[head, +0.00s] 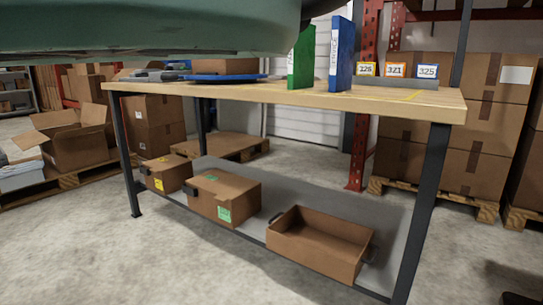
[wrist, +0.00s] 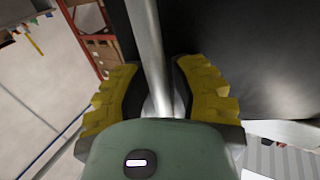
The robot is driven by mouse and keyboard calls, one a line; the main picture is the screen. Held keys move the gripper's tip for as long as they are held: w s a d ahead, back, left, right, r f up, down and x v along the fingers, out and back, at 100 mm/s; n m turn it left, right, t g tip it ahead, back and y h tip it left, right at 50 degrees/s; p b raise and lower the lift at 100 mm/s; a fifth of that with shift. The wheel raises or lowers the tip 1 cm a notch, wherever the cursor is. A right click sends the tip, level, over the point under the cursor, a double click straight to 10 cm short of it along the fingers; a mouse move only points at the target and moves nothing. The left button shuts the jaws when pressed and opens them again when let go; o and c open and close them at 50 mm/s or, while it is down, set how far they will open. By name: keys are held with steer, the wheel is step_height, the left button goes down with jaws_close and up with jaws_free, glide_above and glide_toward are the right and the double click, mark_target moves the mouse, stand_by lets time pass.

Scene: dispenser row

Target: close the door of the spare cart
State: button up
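In the wrist view my gripper (wrist: 158,80) has its two yellow-padded fingers on either side of a round grey metal bar (wrist: 148,28). The fingers are close in and look shut on it. The bar runs from the top edge down between the fingers toward the green gripper body. A dark, flat panel (wrist: 260,60) fills the upper right, just beside the bar. I cannot tell whether it is the spare cart's door. In the head view no cart or door can be made out, and my gripper is out of frame.
In the head view a wooden-topped workbench (head: 443,105) stands ahead, with binders on top and cardboard boxes (head: 225,198) on its lower shelf. Pallets of boxes (head: 480,135) stand behind at right. Concrete floor (head: 120,262) is clear in front. Shelving (wrist: 99,33) shows in the wrist view.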

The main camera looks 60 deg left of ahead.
steer(key=shift+o, duration=1.4)
steer(key=s+a+p, duration=0.1)
steer(key=s+a, duration=0.1)
steer(key=s, duration=0.7)
steer(key=s+a+p, duration=0.1)
steer(key=s+a, duration=0.1)
steer(key=s, duration=0.7)
steer(key=shift+w, duration=0.1)
stand_by(0.5)
steer(key=s+a, duration=0.1)
steer(key=s, duration=1.1)
steer(key=shift+a, duration=0.2)
